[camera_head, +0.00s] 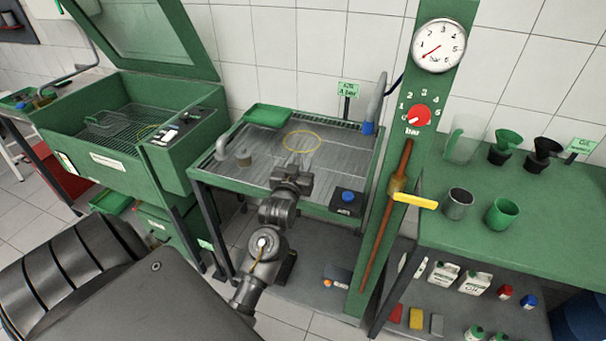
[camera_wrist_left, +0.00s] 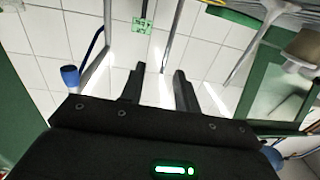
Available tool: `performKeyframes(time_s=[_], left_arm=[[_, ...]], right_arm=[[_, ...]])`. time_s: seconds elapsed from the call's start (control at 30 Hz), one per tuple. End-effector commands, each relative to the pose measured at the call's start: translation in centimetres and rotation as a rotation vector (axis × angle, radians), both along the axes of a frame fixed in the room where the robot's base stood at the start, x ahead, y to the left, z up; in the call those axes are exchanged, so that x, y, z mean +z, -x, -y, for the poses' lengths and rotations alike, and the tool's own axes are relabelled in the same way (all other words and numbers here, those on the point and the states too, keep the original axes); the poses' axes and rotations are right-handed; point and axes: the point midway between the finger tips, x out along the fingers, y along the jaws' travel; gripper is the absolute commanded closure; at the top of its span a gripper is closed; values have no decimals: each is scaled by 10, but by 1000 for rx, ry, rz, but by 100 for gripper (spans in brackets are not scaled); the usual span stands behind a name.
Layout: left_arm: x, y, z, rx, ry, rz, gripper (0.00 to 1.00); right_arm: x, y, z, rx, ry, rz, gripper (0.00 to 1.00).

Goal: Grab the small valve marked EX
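I cannot make out a small valve marked EX in either view. My left gripper (camera_head: 294,162) is over the grey slatted top of the green work table (camera_head: 333,212). In the left wrist view its two dark fingers (camera_wrist_left: 160,88) stand apart with nothing between them, so it is open and empty. My right gripper is not in view.
A green tray (camera_head: 270,115), a yellow ring (camera_head: 302,141) and a blue-topped button box (camera_head: 347,199) are on the table. A green post with a pressure gauge (camera_head: 439,45) stands to its right. A green washing cabinet (camera_head: 120,150) stands left. A shelf bench (camera_head: 540,220) is at right.

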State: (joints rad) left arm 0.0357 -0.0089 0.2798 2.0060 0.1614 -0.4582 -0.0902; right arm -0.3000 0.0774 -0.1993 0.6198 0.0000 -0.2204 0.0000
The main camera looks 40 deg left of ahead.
Motion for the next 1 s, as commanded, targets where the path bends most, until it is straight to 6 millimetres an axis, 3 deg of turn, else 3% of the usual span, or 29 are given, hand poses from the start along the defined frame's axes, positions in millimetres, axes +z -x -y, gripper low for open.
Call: performKeyframes(time_s=[0.23, 0.53, 0.83, 1.0], left_arm=[[1, -8, -5, 1, -1, -1, 68], [1, -44, -23, 0, 0, -1, 68], [-1, -48, -25, 0, 0, -1, 68], [-1, -48, -25, 0, 0, -1, 90]], right_arm=[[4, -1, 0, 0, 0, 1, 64], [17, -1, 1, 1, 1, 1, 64], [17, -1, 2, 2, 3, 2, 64], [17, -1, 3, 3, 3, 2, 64]])
